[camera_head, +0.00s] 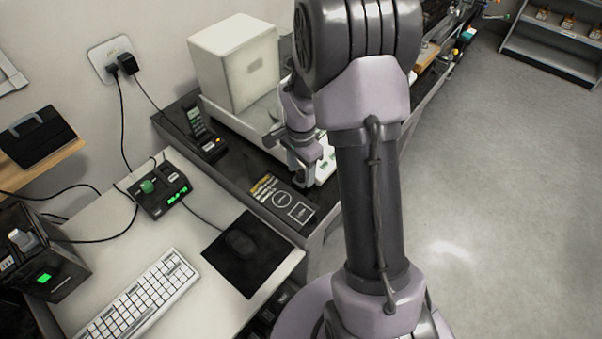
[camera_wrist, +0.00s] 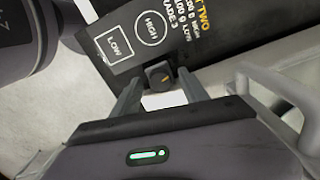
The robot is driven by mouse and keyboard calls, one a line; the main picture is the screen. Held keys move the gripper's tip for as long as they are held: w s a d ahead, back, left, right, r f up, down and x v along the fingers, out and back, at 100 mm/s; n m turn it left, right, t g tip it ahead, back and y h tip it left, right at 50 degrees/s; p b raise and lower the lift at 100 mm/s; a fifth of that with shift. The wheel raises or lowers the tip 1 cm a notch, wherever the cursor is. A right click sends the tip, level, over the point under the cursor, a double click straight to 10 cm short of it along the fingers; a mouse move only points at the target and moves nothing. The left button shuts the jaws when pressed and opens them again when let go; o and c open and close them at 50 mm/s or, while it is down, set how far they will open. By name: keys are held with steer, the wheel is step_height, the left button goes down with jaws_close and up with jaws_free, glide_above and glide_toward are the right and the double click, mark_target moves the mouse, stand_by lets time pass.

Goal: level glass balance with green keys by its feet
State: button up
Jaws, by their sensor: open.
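My gripper (camera_head: 304,180) points down at the front edge of the dark bench. A pale frame (camera_wrist: 285,88) stands right of the knob in the wrist view.
A black panel (camera_head: 282,200) marked LOW and HIGH lies in front of my gripper. A large cream box (camera_head: 235,65) stands behind, left of my arm. A black handset (camera_head: 203,135), a green-lit device (camera_head: 160,190) and a keyboard (camera_head: 140,297) are left. Floor (camera_head: 500,200) is clear right.

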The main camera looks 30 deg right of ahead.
mark_target(301, 174)
jaws_close()
steer(key=n+p, duration=0.1)
steer(key=n, duration=0.1)
steer(key=shift+s+r+n, duration=0.1)
steer(key=shift+n, duration=0.2)
steer(key=shift+n+p, duration=0.3)
steer(key=shift+n, duration=0.8)
jaws_free()
step_height(301, 174, up, 17)
steer(key=p, duration=0.6)
